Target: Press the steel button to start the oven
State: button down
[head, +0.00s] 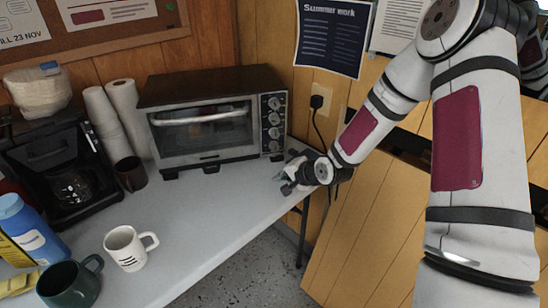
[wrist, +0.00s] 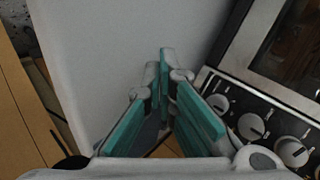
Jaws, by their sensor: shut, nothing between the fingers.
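The toaster oven (head: 208,118) stands on the table against the wooden wall, its glass door shut. Its control panel (head: 272,125) with a column of knobs is on its right side. My gripper (head: 288,179) is shut and empty, just right of and in front of the panel, over the table's right end. In the wrist view my gripper's teal finger pads (wrist: 165,60) meet at the tips, and the panel (wrist: 262,125) with several knobs lies to their right. I cannot make out the steel button in either view; the panel's lower end is partly hidden in the wrist view.
A plug and cord (head: 317,103) hang on the wall at right. The table (head: 215,215) in front of the oven is clear.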

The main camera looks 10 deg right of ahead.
jog(key=shift+w+b, duration=0.9)
jog(key=shift+w, duration=2.6)
jog(key=shift+w, duration=0.1)
jog(key=shift+w, duration=0.35)
jog(key=shift+w, duration=0.4)
jog(key=shift+s, duration=0.15)
jog(key=shift+s+p, duration=0.45)
jog(key=shift+s, duration=0.25)
jog(key=shift+s+p, duration=1.2)
jog(key=shift+s, duration=1.3)
